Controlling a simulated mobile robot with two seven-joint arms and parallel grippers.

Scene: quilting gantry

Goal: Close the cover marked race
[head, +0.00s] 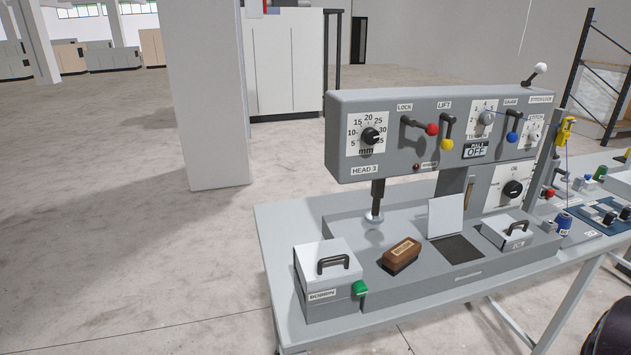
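On the machine bed, a pale flat cover (446,217) stands raised at the back edge of a dark rectangular opening (457,249). I see no readable race mark on it. A small pale strip (467,276) is on the bed front below the opening, too small to read. Two other covers are shut: the white lid with a black handle on the bobbin box (327,258), and a smaller handled lid (507,231) right of the opening, its short label hard to read.
A brown block (402,254) with a label lies left of the opening. A green knob (360,289) sticks out beside the bobbin box. The grey head panel (440,130) with levers and dials overhangs the bed. A pillar (204,95) stands left; the floor there is clear.

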